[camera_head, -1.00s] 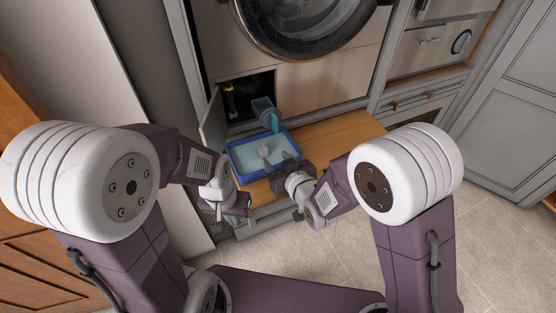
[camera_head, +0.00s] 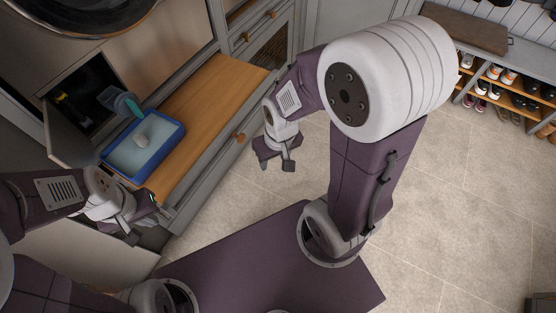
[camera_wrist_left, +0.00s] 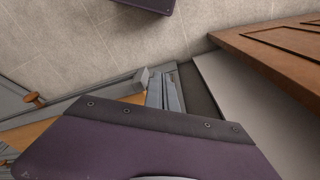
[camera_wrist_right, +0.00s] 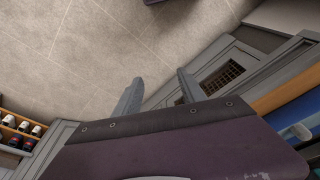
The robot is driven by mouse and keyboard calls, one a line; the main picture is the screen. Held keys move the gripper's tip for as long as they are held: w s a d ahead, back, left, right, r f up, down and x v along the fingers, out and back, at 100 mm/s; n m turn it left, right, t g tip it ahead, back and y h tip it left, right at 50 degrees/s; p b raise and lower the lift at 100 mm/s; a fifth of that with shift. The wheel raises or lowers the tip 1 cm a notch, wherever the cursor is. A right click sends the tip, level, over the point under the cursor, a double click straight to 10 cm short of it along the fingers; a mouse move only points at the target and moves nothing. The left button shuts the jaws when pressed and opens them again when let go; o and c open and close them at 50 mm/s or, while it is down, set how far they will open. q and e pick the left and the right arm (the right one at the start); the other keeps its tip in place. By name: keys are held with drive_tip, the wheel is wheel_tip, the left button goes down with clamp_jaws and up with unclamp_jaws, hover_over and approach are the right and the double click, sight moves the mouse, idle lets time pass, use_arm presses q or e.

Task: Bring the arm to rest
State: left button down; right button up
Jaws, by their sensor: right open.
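My right gripper (camera_head: 276,161) hangs empty over the tiled floor, to the right of the wooden bench top. In the right wrist view its two fingers (camera_wrist_right: 158,94) stand well apart with nothing between them. My left gripper (camera_head: 138,222) is low at the left, just in front of the blue tray (camera_head: 108,171). In the left wrist view its fingers (camera_wrist_left: 165,92) look close together, and I see no object between them. Whether they fully meet is unclear.
A teal-grey cup-like part (camera_head: 120,101) sits at the open hatch (camera_head: 85,100) below the washing machine (camera_head: 75,12). A wooden drawer top (camera_head: 210,100) runs beside the tray. A shoe rack (camera_head: 510,85) stands far right. The tiled floor (camera_head: 450,190) is broadly clear.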

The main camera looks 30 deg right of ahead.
drive_tip(key=shift+s+d+r+g, duration=0.1)
drive_tip(key=shift+s+d+g, duration=0.1)
drive_tip(key=shift+s, duration=0.2)
drive_tip(key=shift+s+d+g, duration=0.1)
drive_tip(key=shift+s+g, duration=0.1)
drive_tip(key=shift+s, duration=0.2)
wheel_tip(320, 180, up, 13)
drive_tip(key=p, duration=1.3)
drive_tip(key=shift+r, duration=0.15)
drive_tip(key=shift+r, duration=0.1)
